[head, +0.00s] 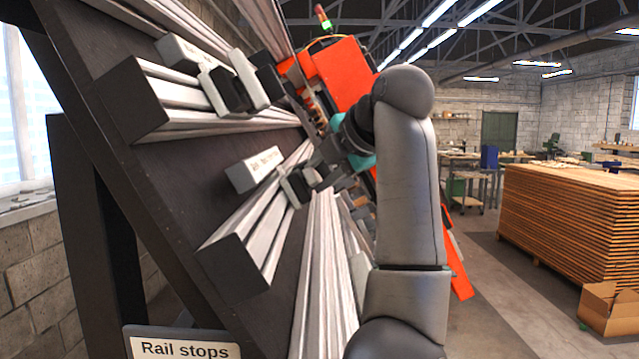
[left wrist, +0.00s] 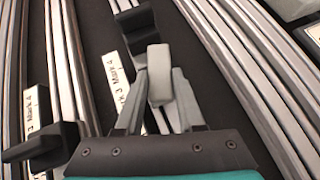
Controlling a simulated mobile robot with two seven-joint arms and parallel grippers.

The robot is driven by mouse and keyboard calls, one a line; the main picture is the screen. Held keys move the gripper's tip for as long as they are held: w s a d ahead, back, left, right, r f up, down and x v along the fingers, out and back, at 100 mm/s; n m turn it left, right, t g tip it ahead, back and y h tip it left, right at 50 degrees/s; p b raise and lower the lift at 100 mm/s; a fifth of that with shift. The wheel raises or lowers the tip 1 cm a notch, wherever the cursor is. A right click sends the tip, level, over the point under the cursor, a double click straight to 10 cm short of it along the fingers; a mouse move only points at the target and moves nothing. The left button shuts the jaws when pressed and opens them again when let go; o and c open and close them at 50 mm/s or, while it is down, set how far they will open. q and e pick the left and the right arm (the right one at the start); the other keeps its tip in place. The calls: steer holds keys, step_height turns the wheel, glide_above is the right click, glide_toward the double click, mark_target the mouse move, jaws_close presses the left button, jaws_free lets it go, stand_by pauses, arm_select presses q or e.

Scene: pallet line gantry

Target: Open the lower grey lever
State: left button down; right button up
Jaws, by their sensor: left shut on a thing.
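The lower grey lever (left wrist: 159,75) stands up between the fingers of my left gripper (left wrist: 158,92) in the left wrist view. My left gripper is shut on it. In the head view my left gripper (head: 316,181) is at the lower dark rail stop (head: 291,189), on the lower pale rail of a tilted dark board. The lever is mostly hidden by the fingers there. An upper stop (head: 228,90) with a grey lever (head: 249,78) sits on the rail above, apart from my gripper. My right gripper is not in view.
The tilted board (head: 175,190) carries several pale rails with dark end blocks. A "Rail stops" sign (head: 182,345) is at the bottom. An orange machine (head: 340,72) stands behind my arm. Stacked boards (head: 570,215) and a cardboard box (head: 607,308) are on the right.

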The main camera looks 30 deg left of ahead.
arm_select(q)
steer(key=c, duration=0.5)
jaws_free()
